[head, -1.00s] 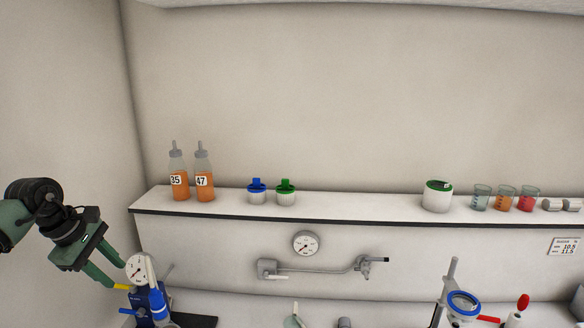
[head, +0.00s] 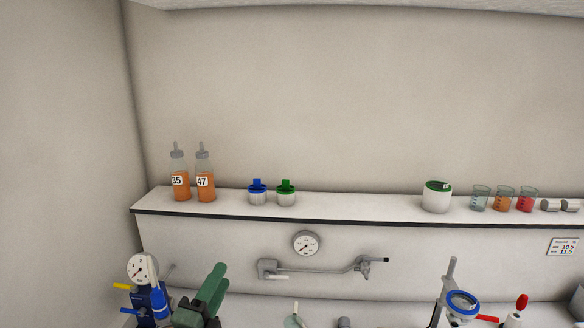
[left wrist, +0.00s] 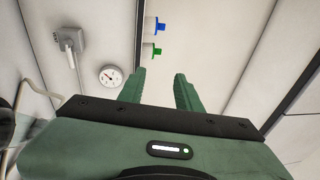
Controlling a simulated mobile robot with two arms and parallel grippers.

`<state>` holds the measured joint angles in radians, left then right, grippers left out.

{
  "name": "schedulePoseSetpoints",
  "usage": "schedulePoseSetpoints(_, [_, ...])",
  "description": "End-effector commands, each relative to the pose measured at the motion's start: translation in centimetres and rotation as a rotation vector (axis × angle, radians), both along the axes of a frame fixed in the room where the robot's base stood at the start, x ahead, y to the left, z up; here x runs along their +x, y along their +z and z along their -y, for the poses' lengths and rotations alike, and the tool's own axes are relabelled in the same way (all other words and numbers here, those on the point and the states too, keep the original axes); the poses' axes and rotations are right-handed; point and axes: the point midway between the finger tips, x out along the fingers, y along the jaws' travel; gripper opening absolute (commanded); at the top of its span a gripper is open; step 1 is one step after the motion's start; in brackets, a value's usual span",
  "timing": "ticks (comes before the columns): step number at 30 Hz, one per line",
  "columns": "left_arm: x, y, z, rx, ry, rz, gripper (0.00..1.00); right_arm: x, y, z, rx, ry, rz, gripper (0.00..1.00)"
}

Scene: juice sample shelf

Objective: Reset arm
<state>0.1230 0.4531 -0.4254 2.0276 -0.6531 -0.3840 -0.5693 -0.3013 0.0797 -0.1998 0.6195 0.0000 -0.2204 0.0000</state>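My left gripper (head: 216,270) is low in the head view, left of centre, with its green fingers pointing up in front of the bench wall. In the left wrist view the two fingers (left wrist: 161,76) stand apart with nothing between them, so it is open and empty. It is below the shelf (head: 340,203) and apart from the things on it. My right gripper does not show in either view.
On the shelf stand orange bottles 35 (head: 180,182) and 47 (head: 205,182), blue-lidded (head: 258,193) and green-lidded (head: 286,193) jars, a white tub (head: 437,198) and several beakers (head: 505,200). A blue gauge device (head: 146,285) is left of my gripper. A pipe arm (head: 320,268) is to its right.

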Motion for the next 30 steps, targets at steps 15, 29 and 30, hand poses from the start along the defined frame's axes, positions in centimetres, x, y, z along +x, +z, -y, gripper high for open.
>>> schedulePoseSetpoints(15, [-21.8, -22.4, -6.7, -1.039, 0.711, -1.045, 0.34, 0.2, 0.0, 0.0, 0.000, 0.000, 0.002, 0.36])
schedulePoseSetpoints(29, [-31.8, -29.3, -5.4, -1.219, 0.989, -1.354, 0.34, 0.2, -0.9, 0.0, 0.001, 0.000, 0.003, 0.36])
schedulePoseSetpoints(30, [-31.6, -30.4, -5.3, -1.217, 0.991, -1.356, 0.34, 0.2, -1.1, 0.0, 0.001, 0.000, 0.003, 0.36])
